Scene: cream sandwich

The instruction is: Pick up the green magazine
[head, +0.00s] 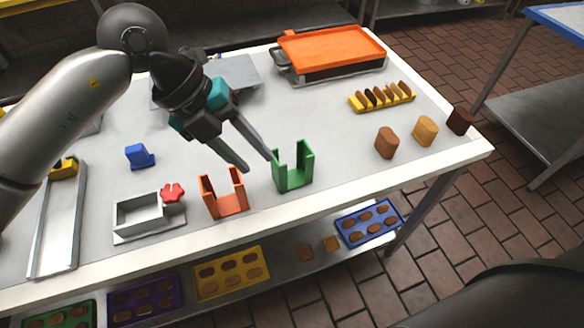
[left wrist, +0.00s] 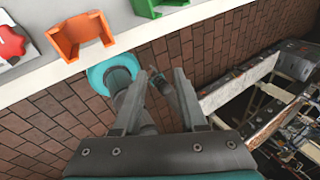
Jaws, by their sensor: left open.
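The green magazine (head: 293,167) is an upright, open U-shaped holder near the front edge of the white table in the head view. It also shows in part at the top of the left wrist view (left wrist: 152,8). My left gripper (head: 258,163) is open and empty. In the head view its fingers hang just left of and above the green magazine; I see no contact. The fingers also show in the left wrist view (left wrist: 158,98), pointing past the table's edge. My right gripper is not in view.
An orange magazine (head: 224,194) stands just left of the green one. A metal tray holder (head: 136,214) and red piece (head: 173,192) lie farther left. Brown and tan blocks (head: 387,143) stand to the right. The table (head: 345,165) is clear right of the green magazine.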

